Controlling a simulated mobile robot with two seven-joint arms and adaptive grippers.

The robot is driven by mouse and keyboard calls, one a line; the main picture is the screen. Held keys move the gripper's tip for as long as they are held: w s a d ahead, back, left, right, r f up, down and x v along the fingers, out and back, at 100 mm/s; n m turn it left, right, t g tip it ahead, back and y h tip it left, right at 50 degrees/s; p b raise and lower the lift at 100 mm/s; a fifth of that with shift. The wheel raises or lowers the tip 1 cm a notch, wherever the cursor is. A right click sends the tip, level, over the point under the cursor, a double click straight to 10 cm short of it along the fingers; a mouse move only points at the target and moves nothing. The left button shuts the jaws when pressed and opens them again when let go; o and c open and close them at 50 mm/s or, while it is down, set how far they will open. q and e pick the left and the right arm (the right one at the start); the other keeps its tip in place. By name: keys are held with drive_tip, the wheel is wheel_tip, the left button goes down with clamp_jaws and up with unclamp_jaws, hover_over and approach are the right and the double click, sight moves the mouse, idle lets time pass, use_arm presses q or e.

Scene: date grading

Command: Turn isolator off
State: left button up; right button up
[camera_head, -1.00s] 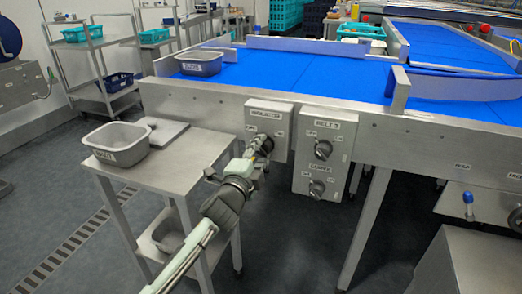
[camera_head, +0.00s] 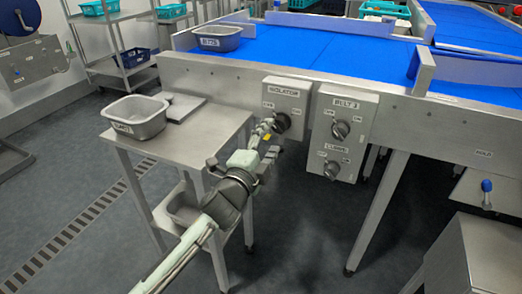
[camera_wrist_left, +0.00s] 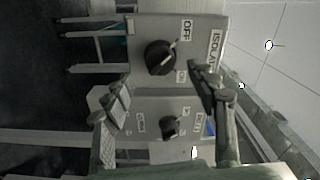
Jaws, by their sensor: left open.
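The isolator box (camera_head: 286,96) is a grey panel on the conveyor's side, marked OFF at left and ON at right. Its black rotary knob (camera_head: 282,122) is partly covered by my left gripper (camera_head: 268,140) in the head view. In the left wrist view the picture is turned sideways and the isolator knob (camera_wrist_left: 159,58) shows clear, with a pale line slanting toward the OFF label (camera_wrist_left: 187,30). My left gripper (camera_wrist_left: 160,80) is open there, its fingers either side of and near the knob. I cannot tell whether they touch it. My right gripper is not in view.
Beside it, the belt box (camera_head: 341,108) carries two similar knobs, the upper one (camera_head: 340,130) close to my gripper. A steel table (camera_head: 185,145) with a grey tub (camera_head: 138,117) stands left of my arm. The floor right of the boxes is partly clear.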

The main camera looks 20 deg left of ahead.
use_arm(q)
drive_tip(key=s, duration=0.6)
drive_tip(key=shift+s+a, duration=0.15)
